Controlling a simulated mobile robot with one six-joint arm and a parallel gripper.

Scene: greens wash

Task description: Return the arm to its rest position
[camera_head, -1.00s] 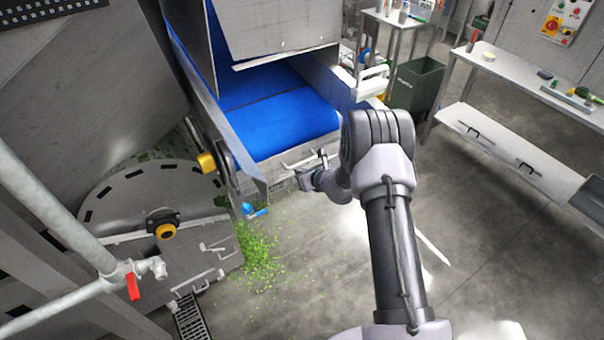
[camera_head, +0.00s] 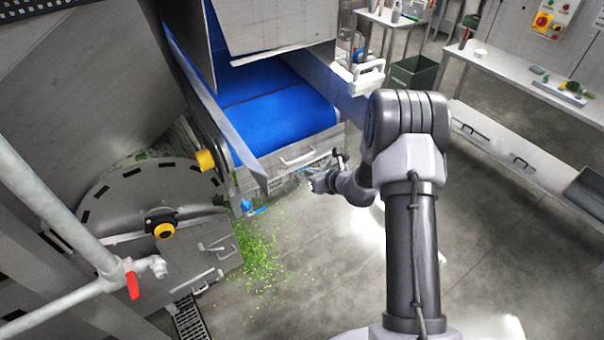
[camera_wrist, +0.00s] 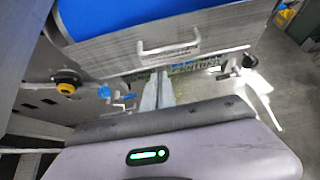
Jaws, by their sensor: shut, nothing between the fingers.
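My gripper (camera_head: 334,160) hangs in front of the steel machine, near its lower drawer-like panel with a handle (camera_head: 304,157). My arm rises from the bottom of the head view and bends down toward the machine. In the wrist view my gripper's fingers (camera_wrist: 157,82) lie close together, with nothing held between them. Behind them are the panel's handle and the edge of the blue belt (camera_wrist: 95,6).
A blue object (camera_head: 249,207) lies by the spilled green leaves (camera_head: 262,255) on the floor. A red-handled valve (camera_head: 132,285) stands at left. A steel bench (camera_head: 530,85) is at right, a dark bin (camera_head: 413,74) behind. Floor at lower right is open.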

